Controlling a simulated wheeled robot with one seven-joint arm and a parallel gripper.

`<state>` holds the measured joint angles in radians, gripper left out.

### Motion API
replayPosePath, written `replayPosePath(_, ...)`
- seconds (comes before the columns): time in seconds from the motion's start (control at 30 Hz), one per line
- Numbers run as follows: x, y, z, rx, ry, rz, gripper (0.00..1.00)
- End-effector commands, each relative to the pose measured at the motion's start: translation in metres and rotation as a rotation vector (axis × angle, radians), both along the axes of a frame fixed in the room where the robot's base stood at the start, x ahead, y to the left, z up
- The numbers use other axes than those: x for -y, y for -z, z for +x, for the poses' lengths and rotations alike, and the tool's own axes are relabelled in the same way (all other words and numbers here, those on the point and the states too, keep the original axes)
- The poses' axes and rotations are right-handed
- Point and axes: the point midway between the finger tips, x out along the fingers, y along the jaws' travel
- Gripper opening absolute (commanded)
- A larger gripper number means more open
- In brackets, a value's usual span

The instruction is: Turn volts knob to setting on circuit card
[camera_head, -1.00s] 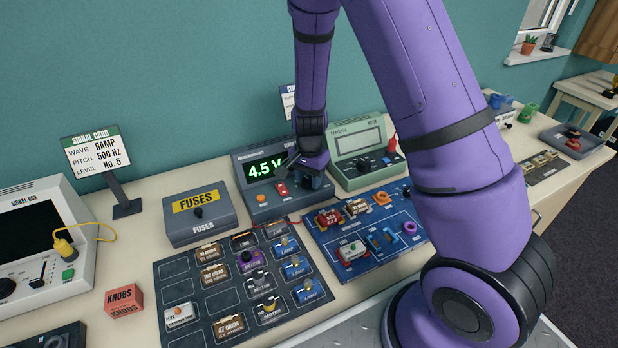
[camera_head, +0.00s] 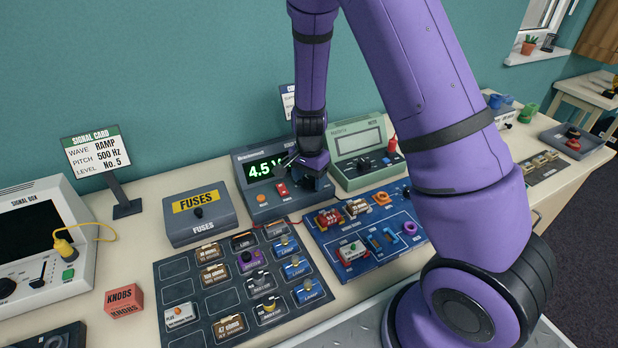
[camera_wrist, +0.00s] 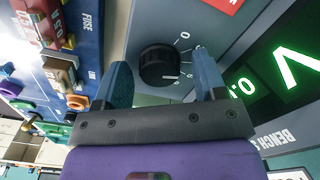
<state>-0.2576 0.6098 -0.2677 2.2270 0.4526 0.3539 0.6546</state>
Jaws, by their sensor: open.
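The volts knob (camera_wrist: 158,66) is a round black knob with a white pointer line on the grey bench supply (camera_head: 262,207). Its dial numbers are partly hidden. The supply's green display (camera_head: 262,169) reads about 4.5 V in the head view; it shows partly, at an angle, in the wrist view (camera_wrist: 285,72). My gripper (camera_wrist: 160,70) is open, with one finger on each side of the knob and gaps visible. In the head view my gripper (camera_head: 314,178) covers the knob. The circuit card (camera_head: 287,99) stands behind my arm, mostly hidden, its setting unreadable.
A green meter (camera_head: 360,150) stands close right of the supply, and the fuses box (camera_head: 199,217) close left. A blue circuit board (camera_head: 335,262) and a dark parts tray (camera_head: 222,297) lie in front. The signal card (camera_head: 95,150) stands at the left.

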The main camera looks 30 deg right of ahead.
Motion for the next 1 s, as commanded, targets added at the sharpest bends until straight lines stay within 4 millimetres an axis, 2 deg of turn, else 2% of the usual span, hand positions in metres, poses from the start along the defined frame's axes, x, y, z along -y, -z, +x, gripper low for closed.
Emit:
replayPosePath(0.17, 0.000, -0.005, 0.000, 0.001, -0.001, -0.001, 0.65)
replayPosePath(0.27, 0.000, -0.015, 0.001, 0.002, -0.002, 0.000, 0.65)
replayPosePath(0.7, 0.000, -0.090, 0.001, 0.003, -0.001, 0.001, 0.65)
replayPosePath(0.8, -0.001, -0.100, 0.001, 0.003, -0.002, 0.001, 0.65)
replayPosePath(1.0, 0.000, -0.108, 0.000, 0.000, 0.000, 0.000, 0.65)
